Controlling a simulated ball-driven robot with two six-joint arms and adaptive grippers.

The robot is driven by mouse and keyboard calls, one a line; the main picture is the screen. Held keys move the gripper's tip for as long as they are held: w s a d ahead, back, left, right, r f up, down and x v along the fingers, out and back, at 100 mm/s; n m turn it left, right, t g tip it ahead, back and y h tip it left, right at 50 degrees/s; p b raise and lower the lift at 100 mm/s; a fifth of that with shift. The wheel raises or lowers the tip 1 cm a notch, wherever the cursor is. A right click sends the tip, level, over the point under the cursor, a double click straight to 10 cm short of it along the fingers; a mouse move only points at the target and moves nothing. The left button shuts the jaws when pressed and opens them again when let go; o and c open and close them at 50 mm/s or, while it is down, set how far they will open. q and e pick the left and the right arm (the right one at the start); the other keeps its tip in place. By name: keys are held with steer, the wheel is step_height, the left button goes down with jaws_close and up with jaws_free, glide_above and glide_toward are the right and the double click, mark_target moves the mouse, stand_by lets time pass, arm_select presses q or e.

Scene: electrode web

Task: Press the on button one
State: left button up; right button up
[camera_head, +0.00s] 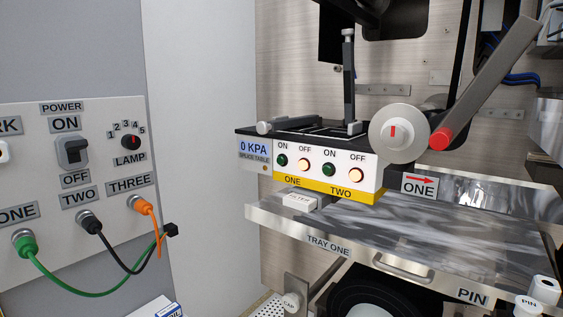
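The splice table's button panel (318,184) is a white box with a yellow strip lettered ONE and TWO. The on button one (282,160) is the dark green round button at the far left, under ON and above ONE. To its right, the off button one (303,164) glows orange. The on button two (328,169) is dark green, and the off button two (356,175) glows orange. Neither of my grippers is seen in the head view. Nothing covers the buttons.
A display (254,147) left of the buttons reads 0 KPA. A white roller (399,133) and a grey lever with a red tip (440,138) stand to the right. TRAY ONE (327,246) juts out below. A power panel (18,185) with cables is at left.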

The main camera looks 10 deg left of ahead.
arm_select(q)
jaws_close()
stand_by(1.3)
